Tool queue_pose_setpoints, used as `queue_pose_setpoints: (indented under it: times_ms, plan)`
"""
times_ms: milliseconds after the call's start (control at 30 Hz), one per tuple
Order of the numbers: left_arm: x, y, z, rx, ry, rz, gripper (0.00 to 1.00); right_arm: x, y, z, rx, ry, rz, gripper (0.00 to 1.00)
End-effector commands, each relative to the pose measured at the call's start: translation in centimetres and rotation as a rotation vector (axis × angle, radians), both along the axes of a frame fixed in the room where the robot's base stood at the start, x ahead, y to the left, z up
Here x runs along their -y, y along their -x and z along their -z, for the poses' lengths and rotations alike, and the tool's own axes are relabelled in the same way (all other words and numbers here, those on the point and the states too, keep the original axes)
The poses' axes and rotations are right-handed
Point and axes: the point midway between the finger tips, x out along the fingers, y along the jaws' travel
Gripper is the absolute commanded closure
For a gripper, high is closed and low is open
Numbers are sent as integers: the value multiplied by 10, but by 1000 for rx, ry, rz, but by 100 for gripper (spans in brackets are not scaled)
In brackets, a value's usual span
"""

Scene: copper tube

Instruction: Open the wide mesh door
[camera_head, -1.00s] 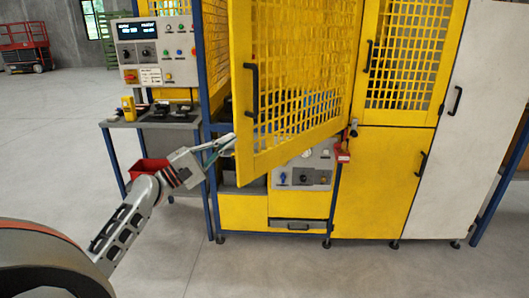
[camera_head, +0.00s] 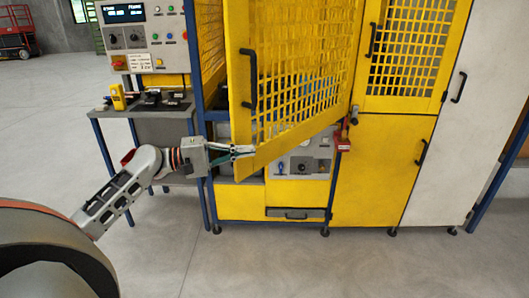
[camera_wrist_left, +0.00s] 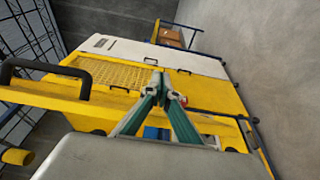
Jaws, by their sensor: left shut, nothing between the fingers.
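The wide yellow mesh door (camera_head: 296,140) stands partly open in the head view, swung out from the cabinet front, with its hinge side at the right. Its black handle (camera_head: 249,80) is on the free left edge; a black handle also shows in the left wrist view (camera_wrist_left: 40,66). My left gripper (camera_head: 250,150) is shut and empty at the door's lower left corner, well below the handle. Its fingertips overlap the door frame in the picture; I cannot tell whether they touch. In the left wrist view the closed fingers (camera_wrist_left: 160,84) point toward the cabinet. My right gripper is not in view.
A control panel (camera_head: 146,37) stands above a side table (camera_head: 160,113) at the left, close to my left arm. A narrower mesh door (camera_head: 405,103) and a white door (camera_head: 470,110) are shut at the right. The floor in front is clear.

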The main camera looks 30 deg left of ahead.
Motion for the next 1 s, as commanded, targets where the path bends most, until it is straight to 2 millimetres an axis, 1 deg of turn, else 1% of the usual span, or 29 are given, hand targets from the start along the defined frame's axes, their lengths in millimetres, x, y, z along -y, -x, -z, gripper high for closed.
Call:
queue_pose_setpoints:
  times_ms: [33,100,200,300,400,533,1000]
  plan:
    - [7,-8,-4,4,5,0,100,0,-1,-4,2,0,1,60]
    - [16,-17,-4,4,3,0,100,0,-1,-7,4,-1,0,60]
    - [32,-16,-3,1,2,1,100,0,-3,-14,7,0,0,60]
    - [43,-17,-2,-1,2,0,100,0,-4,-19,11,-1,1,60]
    - [50,-17,-2,0,3,-1,100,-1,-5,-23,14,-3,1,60]
    - [54,-17,0,-1,1,-1,100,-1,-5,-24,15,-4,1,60]
    - [54,-17,0,-1,1,-2,100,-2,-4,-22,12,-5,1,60]
